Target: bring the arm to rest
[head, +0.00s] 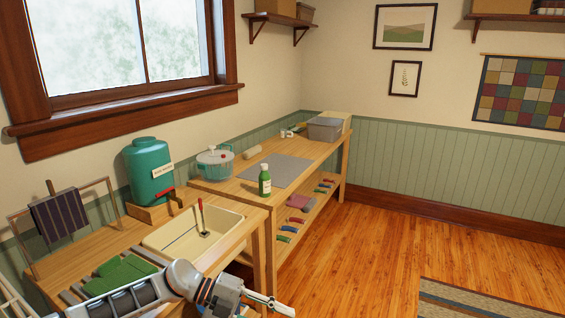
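My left arm comes in from the lower left, and its gripper (280,306) is at the bottom edge of the head view. The gripper is in front of the wooden benches, over the floor side. I see nothing held in it, but its fingers are small and partly cut off, so I cannot tell whether they are open or shut. My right gripper is not in view.
The near bench holds a cream basin (188,238), a teal dispenser (146,165) and green cloths (120,274). The far bench holds a green bottle (264,181), a grey mat (280,172) and a grey bin (324,129).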

